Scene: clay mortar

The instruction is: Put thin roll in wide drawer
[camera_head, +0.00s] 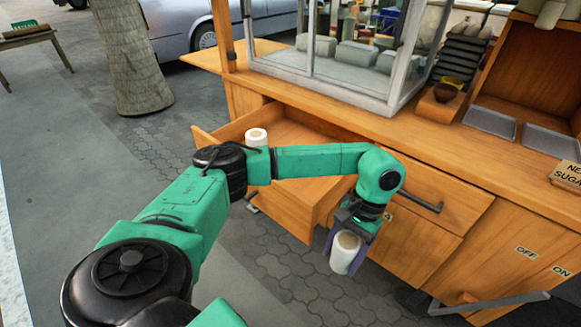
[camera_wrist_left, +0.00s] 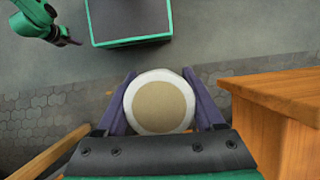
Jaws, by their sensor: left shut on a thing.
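A white roll with a tan round end (camera_head: 345,253) is held by my left gripper (camera_head: 344,256), which is shut on it. The roll's end also shows between the purple fingers in the left wrist view (camera_wrist_left: 160,105). The gripper is in front of the cabinet, right of the open wide drawer (camera_head: 290,133) and clear of it. The drawer is pulled out, and my arm hides part of it. Another white roll (camera_head: 256,137) shows at the drawer, partly hidden behind my arm. My right gripper (camera_wrist_left: 72,42) is at the upper left of the left wrist view, too small to judge.
A drawer with a dark handle (camera_head: 430,203) is shut, right of the open one. A metal bar (camera_head: 490,303) juts from the cabinet at lower right. A glass case (camera_head: 340,60) stands on the wooden counter (camera_head: 440,140).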

